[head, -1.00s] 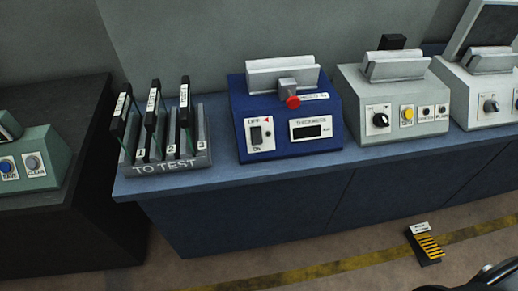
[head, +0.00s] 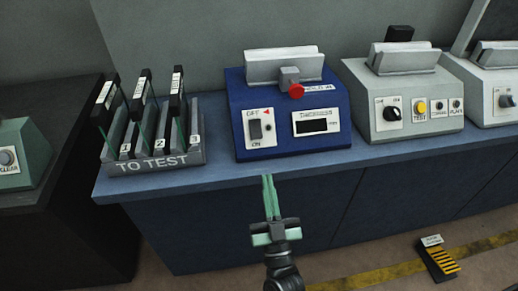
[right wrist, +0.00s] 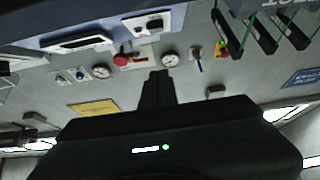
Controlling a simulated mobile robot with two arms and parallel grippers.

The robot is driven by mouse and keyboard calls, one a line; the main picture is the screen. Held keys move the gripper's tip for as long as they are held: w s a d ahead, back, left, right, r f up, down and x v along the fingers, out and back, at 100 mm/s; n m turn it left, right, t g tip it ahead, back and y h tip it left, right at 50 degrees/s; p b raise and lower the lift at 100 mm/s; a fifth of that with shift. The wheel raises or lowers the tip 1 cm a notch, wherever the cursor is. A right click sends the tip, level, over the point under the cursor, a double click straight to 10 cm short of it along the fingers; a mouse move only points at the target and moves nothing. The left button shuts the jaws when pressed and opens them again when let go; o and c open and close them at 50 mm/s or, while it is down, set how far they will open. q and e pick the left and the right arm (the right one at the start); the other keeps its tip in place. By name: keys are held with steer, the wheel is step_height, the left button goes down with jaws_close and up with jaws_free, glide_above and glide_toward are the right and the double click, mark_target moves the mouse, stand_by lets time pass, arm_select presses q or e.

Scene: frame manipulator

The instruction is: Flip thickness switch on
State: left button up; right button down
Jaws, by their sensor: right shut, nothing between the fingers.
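The blue thickness device (head: 287,112) stands on the blue bench in the head view. Its OFF/ON rocker switch (head: 256,129) is on the left of its front panel, with OFF above and ON below. The thickness display (head: 311,126) beside it is dark. My right gripper (head: 268,178) points up at the bench's front edge, below and in front of the device, apart from the switch. Its green fingers are together and empty. The right wrist view is tilted and shows the dark gripper body (right wrist: 160,130) and part of the switch panel (right wrist: 155,22) at the top. My left gripper is out of view.
A "TO TEST" rack (head: 152,160) with several dark frames stands left of the device. A grey tester (head: 410,105) with a knob and yellow button stands to the right. The bench edge runs below them. A striped floor pedal (head: 438,259) lies at lower right.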

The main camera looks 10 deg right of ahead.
mark_target(256, 129)
steer(key=shift+w, duration=0.1)
steer(key=w+r, duration=0.1)
steer(key=w, duration=0.2)
steer(key=w+r+p, duration=0.1)
steer(key=w, duration=0.3)
steer(key=w+r+p, duration=0.1)
steer(key=w, duration=0.2)
steer(key=shift+w+d, duration=0.15)
steer(key=shift+w+f, duration=0.4)
steer(key=shift+w, duration=0.1)
